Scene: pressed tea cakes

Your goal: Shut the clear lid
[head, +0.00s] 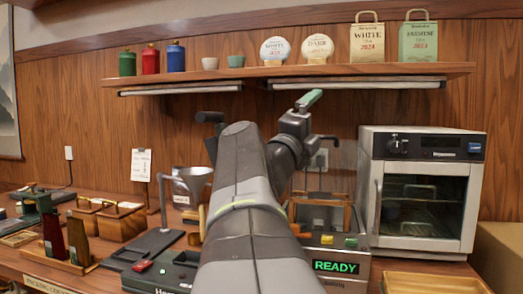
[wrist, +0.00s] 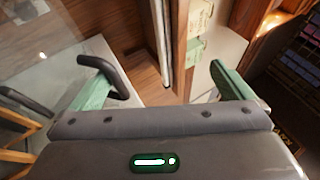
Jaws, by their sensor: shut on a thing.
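The press machine stands behind my arm in the head view, its green READY display (head: 336,266) lit. Its clear lid shows in the wrist view (wrist: 35,55) as a see-through pane at the left. The lid's dark handle (wrist: 103,72) lies at my gripper's left finger. The exact contact is partly hidden. In the head view my gripper (head: 308,101) is raised above the machine, just below the shelf. My arm hides much of the machine.
A wooden shelf (head: 400,70) with canisters, cups and tea packages runs close above my gripper. A silver oven (head: 420,195) stands right of the machine. A grey stand (head: 150,245) and wooden boxes (head: 120,222) are at the left. A wooden tray (head: 435,284) lies at the front right.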

